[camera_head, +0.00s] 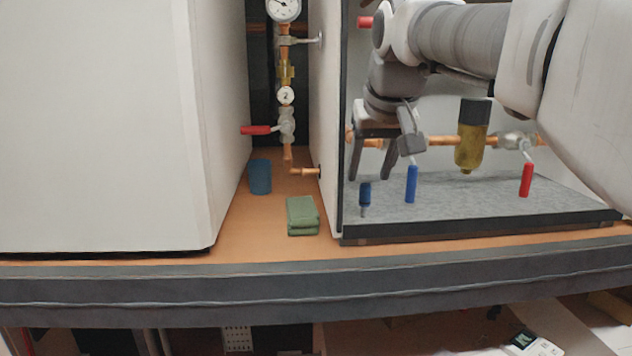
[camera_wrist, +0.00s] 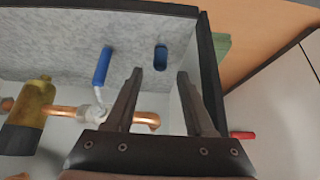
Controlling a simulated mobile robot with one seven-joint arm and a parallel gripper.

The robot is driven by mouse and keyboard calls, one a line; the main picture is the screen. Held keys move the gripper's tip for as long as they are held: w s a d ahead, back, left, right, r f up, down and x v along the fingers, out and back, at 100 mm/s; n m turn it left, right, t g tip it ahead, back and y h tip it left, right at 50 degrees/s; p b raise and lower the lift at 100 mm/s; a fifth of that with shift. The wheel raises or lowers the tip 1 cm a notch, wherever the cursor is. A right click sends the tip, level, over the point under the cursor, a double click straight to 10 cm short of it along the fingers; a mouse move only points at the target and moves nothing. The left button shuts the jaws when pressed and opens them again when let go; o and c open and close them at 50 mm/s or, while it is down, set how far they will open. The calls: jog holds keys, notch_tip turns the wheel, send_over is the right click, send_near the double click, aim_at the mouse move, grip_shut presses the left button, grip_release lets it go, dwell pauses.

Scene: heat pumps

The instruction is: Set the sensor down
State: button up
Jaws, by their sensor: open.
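The sensor (camera_head: 365,193), a small blue cylinder with a thin grey tip at its lower end, appears upright at the left front of the open cabinet's grey speckled floor (camera_head: 455,204).
A blue-handled valve (camera_head: 411,184) hangs close to the right of my gripper. A copper pipe, a yellow filter (camera_head: 472,137) and a red-handled valve (camera_head: 527,180) are farther right. A green cloth (camera_head: 302,215) and a blue cup (camera_head: 260,177) stand outside the cabinet's left wall.

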jog(key=shift+v, duration=2.25)
